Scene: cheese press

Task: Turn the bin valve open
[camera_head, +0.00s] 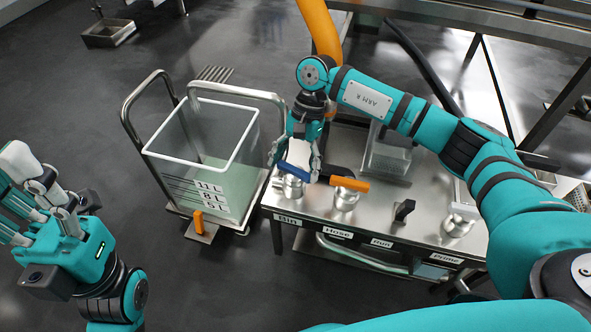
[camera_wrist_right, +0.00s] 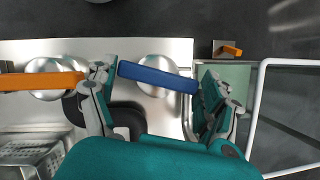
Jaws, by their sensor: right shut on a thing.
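The bin valve has a blue lever handle (camera_head: 293,171) on a round metal body (camera_head: 291,188), above the "Bin" label (camera_head: 288,220) at the left end of the steel bench. My right gripper (camera_head: 297,157) reaches down over it and is shut on the blue handle. In the right wrist view the blue handle (camera_wrist_right: 158,77) spans between the two fingers, slightly tilted, roughly in line with the neighbouring orange handle.
The hose valve's orange handle (camera_head: 349,184) is close to the right of my right gripper. A black run handle (camera_head: 404,209) and more fittings are farther right. A clear bin (camera_head: 205,105) marked in litres stands on a cart left of the bench. Open floor lies at left.

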